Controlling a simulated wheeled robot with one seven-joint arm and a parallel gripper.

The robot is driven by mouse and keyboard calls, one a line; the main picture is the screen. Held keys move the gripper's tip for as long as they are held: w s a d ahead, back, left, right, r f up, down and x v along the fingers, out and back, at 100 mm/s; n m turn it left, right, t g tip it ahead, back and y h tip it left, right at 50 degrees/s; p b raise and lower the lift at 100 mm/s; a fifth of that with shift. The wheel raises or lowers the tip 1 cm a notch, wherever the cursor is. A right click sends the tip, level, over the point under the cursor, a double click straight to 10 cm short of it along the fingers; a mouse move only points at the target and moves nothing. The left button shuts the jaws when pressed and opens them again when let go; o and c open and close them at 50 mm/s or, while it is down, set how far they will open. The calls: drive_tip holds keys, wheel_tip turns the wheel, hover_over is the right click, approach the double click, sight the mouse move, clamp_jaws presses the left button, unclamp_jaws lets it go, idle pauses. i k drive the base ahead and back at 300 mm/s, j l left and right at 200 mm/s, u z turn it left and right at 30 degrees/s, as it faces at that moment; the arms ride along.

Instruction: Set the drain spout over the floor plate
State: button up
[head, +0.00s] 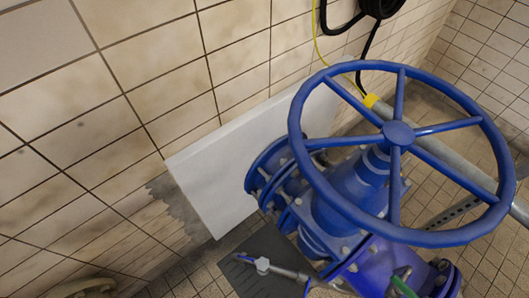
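A dark grey flat plate (235,284) lies on the tiled floor at the bottom centre, left of the blue valve, and looks like the floor plate. A thin grey tube with a pale fitting (263,266) shows in front of the plate's upper part and looks like the drain spout. Its right end runs toward the blue pipework. I cannot tell how high it is above the plate. The lower edge of the picture cuts off part of the plate. My gripper is not in view.
A large blue handwheel (398,133) on a blue valve body (352,195) fills the right side. A green lever (403,287) shows below it. A white panel (220,175) leans at the tiled wall. A black hose (380,8) hangs above. Tiled floor shows around the plate.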

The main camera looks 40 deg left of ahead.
sight(262, 263)
drive_tip(key=u, duration=1.3)
drive_tip(key=k+l+u, duration=0.25)
drive_tip(key=k+l, duration=0.2)
drive_tip(key=l, duration=0.2)
drive_tip(key=k+l+u, duration=0.25)
drive_tip(key=k+l, duration=0.2)
drive_tip(key=i+j+u, duration=0.1)
drive_tip(key=i, duration=0.4)
drive_tip(key=i+j+u, duration=0.15)
drive_tip(key=i+j, duration=0.15)
drive_tip(key=i, duration=0.2)
drive_tip(key=i+j+u, duration=0.1)
drive_tip(key=i, duration=0.4)
